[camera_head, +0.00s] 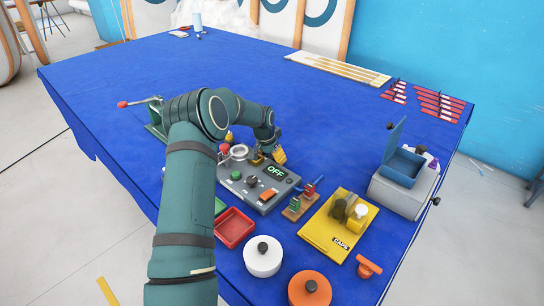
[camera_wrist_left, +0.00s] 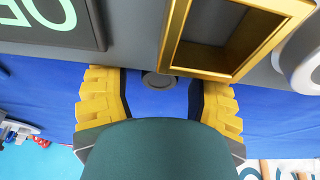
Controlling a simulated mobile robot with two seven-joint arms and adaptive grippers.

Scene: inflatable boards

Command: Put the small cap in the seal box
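My left gripper (camera_head: 277,155) is at the far edge of the grey panel with the OFF display (camera_head: 262,187). In the left wrist view its yellow-padded fingers (camera_wrist_left: 158,100) are apart. A small dark round piece (camera_wrist_left: 158,80) shows between them without touching either; I cannot tell whether it is the small cap. A gold square frame with a hollow (camera_wrist_left: 235,35) is beside it on the panel. A blue box with its lid raised (camera_head: 402,168) stands on a grey block at the right; I cannot tell which of these is the seal box. My right gripper is out of view.
Red pieces (camera_head: 437,103) lie at the far right. The blue table's middle is clear.

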